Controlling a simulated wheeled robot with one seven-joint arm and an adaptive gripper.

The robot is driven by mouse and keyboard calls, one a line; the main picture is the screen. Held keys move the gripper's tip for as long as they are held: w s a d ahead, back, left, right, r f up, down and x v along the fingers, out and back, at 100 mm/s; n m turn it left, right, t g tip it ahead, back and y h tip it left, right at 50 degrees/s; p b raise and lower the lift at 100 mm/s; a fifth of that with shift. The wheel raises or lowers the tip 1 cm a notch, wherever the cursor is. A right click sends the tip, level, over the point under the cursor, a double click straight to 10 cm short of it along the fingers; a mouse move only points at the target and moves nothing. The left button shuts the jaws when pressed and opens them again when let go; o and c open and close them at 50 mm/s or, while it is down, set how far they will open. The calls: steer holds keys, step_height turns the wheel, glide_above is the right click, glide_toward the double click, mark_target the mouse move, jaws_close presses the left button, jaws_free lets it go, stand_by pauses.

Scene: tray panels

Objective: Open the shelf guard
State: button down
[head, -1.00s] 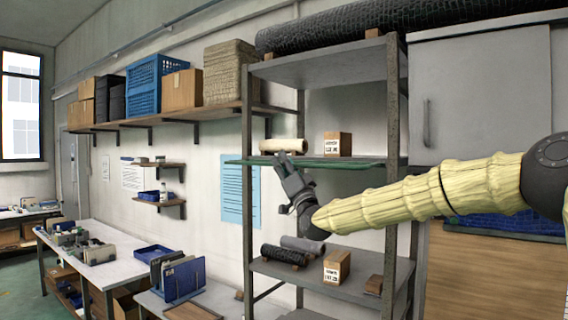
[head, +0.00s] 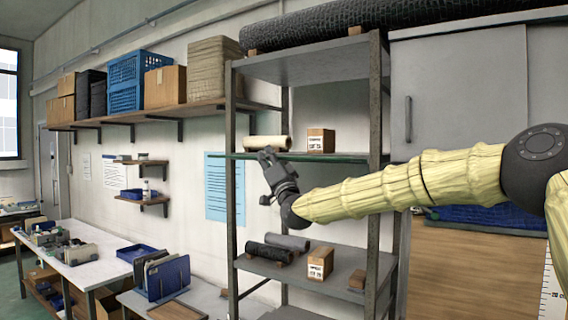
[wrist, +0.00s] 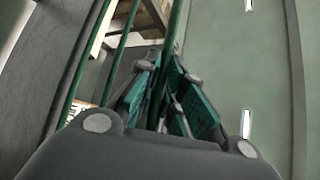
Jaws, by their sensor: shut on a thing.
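The shelf guard (head: 340,157) is a clear pane with green edges on the front of the grey rack. In the head view it shows nearly edge-on, as a thin green strip at middle-shelf height. My gripper (head: 265,153) reaches up to it from below, near its left part. In the wrist view, the teal-padded fingers of my gripper (wrist: 168,75) are closed on a thin green edge of the guard (wrist: 176,25). The exact contact is partly hidden by the fingers in the head view.
The lower shelf (head: 300,268) holds dark rolls and another carton (head: 320,262). A rack post (head: 232,180) stands just left of my gripper. The space in front of the rack holds my arm.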

steer(key=shift+r+b, duration=0.25)
steer(key=shift+b, duration=0.2)
steer(key=shift+w+r, duration=0.1)
steer(key=shift+r, duration=0.45)
steer(key=shift+d, duration=0.1)
steer(key=c, duration=1.5)
jaws_free()
steer(key=shift+f, duration=0.1)
steer(key=v, duration=1.2)
